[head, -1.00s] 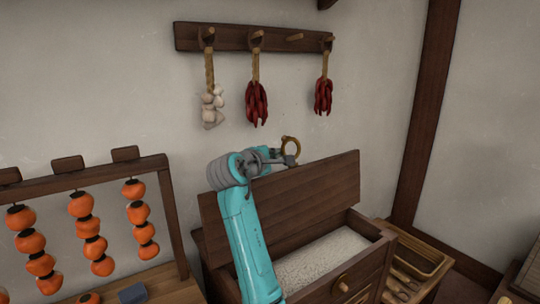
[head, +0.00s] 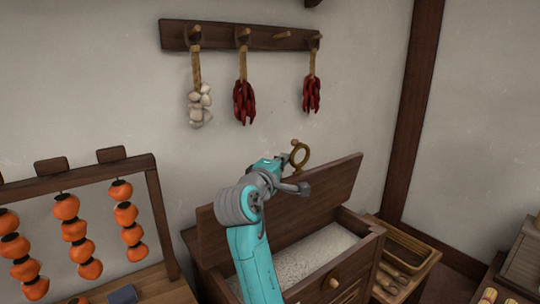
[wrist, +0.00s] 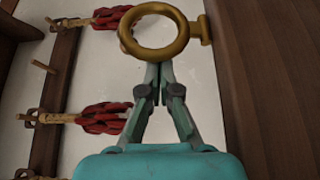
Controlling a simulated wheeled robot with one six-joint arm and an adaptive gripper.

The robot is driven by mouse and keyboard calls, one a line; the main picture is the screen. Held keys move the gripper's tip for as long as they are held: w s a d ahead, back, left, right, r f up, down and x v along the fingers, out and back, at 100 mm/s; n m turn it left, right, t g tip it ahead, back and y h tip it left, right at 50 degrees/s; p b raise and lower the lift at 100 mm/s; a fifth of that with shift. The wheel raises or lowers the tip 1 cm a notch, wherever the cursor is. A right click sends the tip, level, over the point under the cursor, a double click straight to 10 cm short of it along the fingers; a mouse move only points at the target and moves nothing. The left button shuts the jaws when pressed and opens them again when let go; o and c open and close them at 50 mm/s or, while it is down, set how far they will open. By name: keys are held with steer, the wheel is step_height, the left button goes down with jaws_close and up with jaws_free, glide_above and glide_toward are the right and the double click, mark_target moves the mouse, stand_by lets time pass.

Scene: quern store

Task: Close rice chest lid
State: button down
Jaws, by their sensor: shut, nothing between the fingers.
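The rice chest (head: 350,285) stands open at the lower middle of the head view, with pale rice (head: 315,252) inside. Its wooden lid (head: 325,200) stands steeply raised at the back. A brass ring (head: 299,155) is fixed to the lid's upper edge. My gripper (head: 290,160) is at the ring, above that edge. In the wrist view the ring (wrist: 185,15) crosses just beyond my fingertips (wrist: 153,72), and the lid's wood (wrist: 265,90) fills the right. The fingers are shut with nothing between them. I cannot tell whether they touch the ring.
Garlic (head: 200,105) and red chillies (head: 243,102) hang from a peg rail (head: 225,37) on the wall. A persimmon rack (head: 100,167) stands left of the chest. A wooden tray (head: 412,250) is on the right. The wall space above the lid is free.

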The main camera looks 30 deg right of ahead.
steer(key=s+f+m+g+h, duration=0.1)
steer(key=s+f+m+h, duration=0.2)
steer(key=s+f+m, duration=0.55)
steer(key=s+f+m+g+h, duration=0.1)
steer(key=s+f+m+h, duration=0.4)
steer(key=s, duration=0.6)
step_height(320, 180, down, 12)
steer(key=s+m+g, duration=0.2)
steer(key=m+g, duration=0.1)
steer(key=m, duration=0.2)
steer(key=shift+s+d, duration=0.4)
steer(key=shift+m, duration=0.25)
